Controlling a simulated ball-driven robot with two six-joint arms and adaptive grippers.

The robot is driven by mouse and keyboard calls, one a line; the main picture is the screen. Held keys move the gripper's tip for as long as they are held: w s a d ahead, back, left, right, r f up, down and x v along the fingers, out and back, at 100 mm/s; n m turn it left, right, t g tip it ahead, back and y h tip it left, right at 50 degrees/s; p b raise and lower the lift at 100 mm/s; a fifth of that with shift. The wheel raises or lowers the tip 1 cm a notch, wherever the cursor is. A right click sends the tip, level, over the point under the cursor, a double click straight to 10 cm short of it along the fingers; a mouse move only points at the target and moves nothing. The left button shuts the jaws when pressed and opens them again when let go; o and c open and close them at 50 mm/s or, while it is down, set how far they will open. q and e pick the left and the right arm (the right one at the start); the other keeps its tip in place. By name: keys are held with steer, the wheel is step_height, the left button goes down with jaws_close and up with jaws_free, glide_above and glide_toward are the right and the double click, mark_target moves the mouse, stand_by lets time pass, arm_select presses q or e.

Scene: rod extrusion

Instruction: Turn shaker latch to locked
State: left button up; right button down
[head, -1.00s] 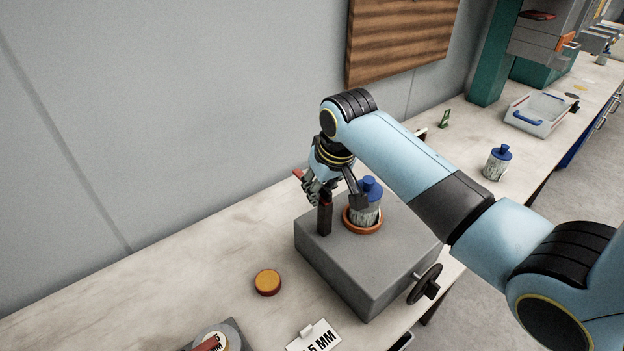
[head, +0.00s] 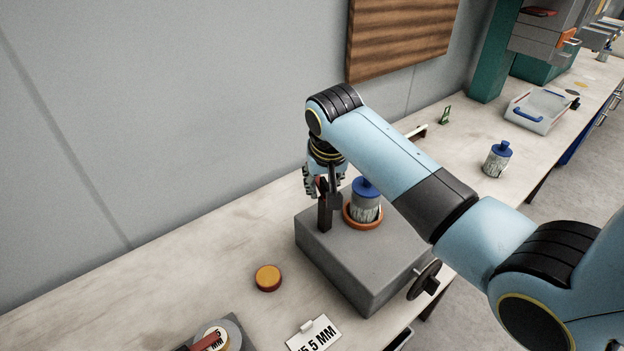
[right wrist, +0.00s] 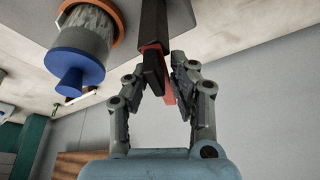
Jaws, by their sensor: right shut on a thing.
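The shaker is a grey box (head: 352,275) on the bench. A dark post (head: 324,212) stands on its top, and a blue-lidded jar (head: 365,206) sits upright in an orange ring (head: 378,222) beside it. My right gripper (head: 323,186) is at the top of the post, left of the jar. In the right wrist view, my right gripper (right wrist: 166,78) is shut on the red latch lever (right wrist: 169,94) by the dark post (right wrist: 152,22). The jar (right wrist: 88,40) is apart from the fingers. My left gripper is out of view.
A black handwheel (head: 425,279) sticks out of the box's right side. Another blue-lidded jar (head: 498,159) and a tray (head: 540,112) stand farther right.

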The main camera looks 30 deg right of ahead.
steer(key=shift+d, duration=0.3)
steer(key=shift+m, duration=0.7)
steer(key=shift+s+d+f+m+h, duration=0.1)
steer(key=shift+d+m+h, duration=0.2)
steer(key=shift+m, duration=0.1)
steer(key=shift+a, duration=0.1)
steer(key=shift+s+f+m+g+h, duration=0.15)
steer(key=shift+m+g, duration=0.1)
steer(key=shift+m, duration=0.25)
steer(key=shift+s+m+g+h, duration=0.15)
steer(key=shift+m+g, duration=0.1)
steer(key=shift+m, duration=0.25)
steer(key=shift+s+f+m+g, duration=0.15)
steer(key=shift+m+g, duration=0.15)
steer(key=shift+m, duration=0.6)
